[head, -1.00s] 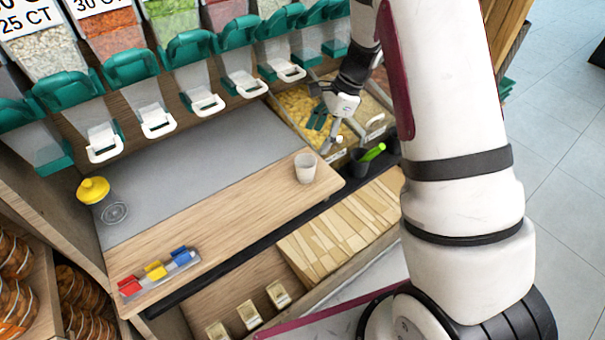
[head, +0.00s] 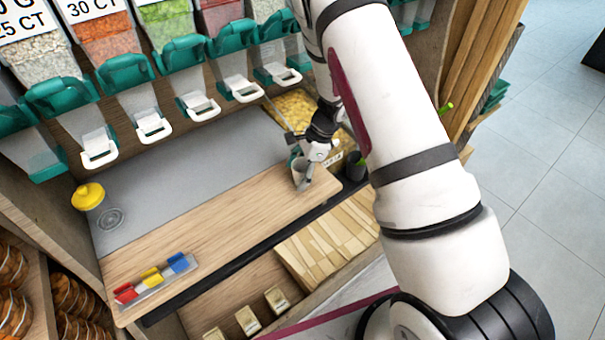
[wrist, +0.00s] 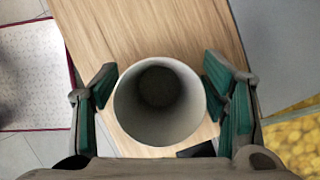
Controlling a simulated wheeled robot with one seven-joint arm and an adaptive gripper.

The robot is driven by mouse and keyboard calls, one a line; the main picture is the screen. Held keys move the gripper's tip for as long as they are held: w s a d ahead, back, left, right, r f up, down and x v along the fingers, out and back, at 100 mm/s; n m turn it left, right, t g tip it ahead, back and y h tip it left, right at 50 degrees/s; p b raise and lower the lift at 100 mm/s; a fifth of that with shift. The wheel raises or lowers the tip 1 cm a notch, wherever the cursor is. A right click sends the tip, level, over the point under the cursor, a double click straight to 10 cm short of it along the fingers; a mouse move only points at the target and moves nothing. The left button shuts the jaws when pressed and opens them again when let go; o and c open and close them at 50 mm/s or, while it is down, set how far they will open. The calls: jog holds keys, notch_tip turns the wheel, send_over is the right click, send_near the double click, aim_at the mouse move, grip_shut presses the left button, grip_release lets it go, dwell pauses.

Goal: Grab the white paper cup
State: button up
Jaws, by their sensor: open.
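The white paper cup (head: 298,174) stands upright at the right end of the wooden counter (head: 215,218), partly hidden by my gripper (head: 303,172) in the head view. In the wrist view I look down into the open mouth of the cup (wrist: 159,101). My gripper (wrist: 162,92) is open, with one green-padded finger to the left of the cup and the other to its right. A narrow gap shows on the left side; the right finger is very close to the rim, and I cannot tell whether it touches.
Dispensers with white spouts (head: 198,107) line the back. A yellow-lidded jar (head: 88,195) and a rack of coloured clips (head: 152,277) stand at the left. A dark cup (head: 355,165) and a yellow-filled bin (head: 297,108) are near the right end. The counter's middle is clear.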

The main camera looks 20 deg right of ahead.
jog(key=shift+a+f, duration=0.15)
jog(key=shift+f, duration=0.3)
jog(key=c, duration=0.8)
jog(key=shift+r, duration=0.15)
